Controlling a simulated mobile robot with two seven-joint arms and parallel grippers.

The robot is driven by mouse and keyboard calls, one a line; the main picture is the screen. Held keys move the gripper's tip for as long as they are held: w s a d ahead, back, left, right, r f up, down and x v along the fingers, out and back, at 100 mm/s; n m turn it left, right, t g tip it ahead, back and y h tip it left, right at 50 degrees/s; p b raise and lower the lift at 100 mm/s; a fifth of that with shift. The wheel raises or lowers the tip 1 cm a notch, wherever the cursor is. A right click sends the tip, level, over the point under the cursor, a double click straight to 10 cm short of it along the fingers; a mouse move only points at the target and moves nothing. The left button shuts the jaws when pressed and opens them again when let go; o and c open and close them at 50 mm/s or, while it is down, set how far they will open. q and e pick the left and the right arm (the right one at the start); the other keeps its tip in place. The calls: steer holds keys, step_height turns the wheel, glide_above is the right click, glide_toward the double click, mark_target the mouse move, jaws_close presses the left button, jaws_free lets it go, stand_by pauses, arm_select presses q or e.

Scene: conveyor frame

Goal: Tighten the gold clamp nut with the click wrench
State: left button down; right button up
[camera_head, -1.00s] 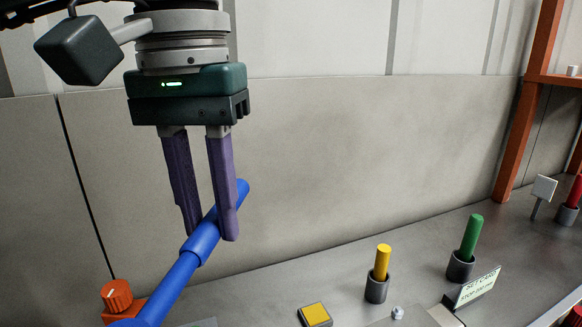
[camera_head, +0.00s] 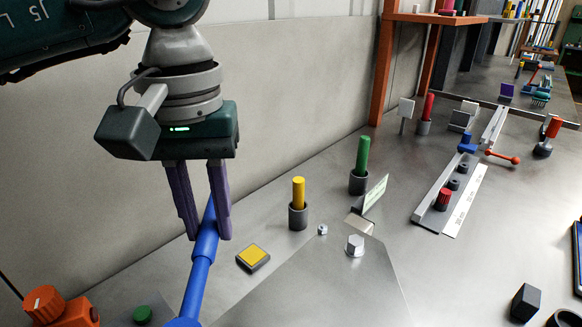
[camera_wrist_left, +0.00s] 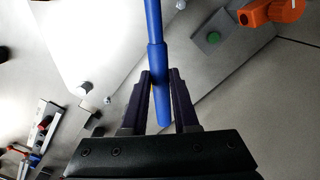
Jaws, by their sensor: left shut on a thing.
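The blue wrench (camera_head: 196,278) is a long bar with a thicker sleeve, raised in my left gripper (camera_head: 208,238). In the left wrist view the wrench (camera_wrist_left: 154,25) passes between the fingertips (camera_wrist_left: 161,74) and out of the top edge. No gold nut can be made out. Two silver hex pieces, a small one (camera_head: 322,230) and a larger one (camera_head: 355,246), are on the bench side. My right gripper is not in view.
A yellow peg (camera_head: 298,193) and a green peg (camera_head: 362,157) stand in dark cups behind a yellow button (camera_head: 253,257). An orange knob unit (camera_head: 60,309) is at lower left. A rail fixture (camera_head: 452,200) is at right. Open bench (camera_head: 455,265) lies in front of it.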

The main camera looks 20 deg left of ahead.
arm_select(q)
step_height(320, 180, down, 5)
steer(key=b, duration=0.3)
steer(key=shift+d+r, duration=0.1)
steer(key=shift+r, duration=0.1)
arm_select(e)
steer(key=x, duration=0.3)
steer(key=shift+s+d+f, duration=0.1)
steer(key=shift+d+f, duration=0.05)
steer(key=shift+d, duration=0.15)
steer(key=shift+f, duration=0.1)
arm_select(q)
steer(key=shift+b, duration=0.35)
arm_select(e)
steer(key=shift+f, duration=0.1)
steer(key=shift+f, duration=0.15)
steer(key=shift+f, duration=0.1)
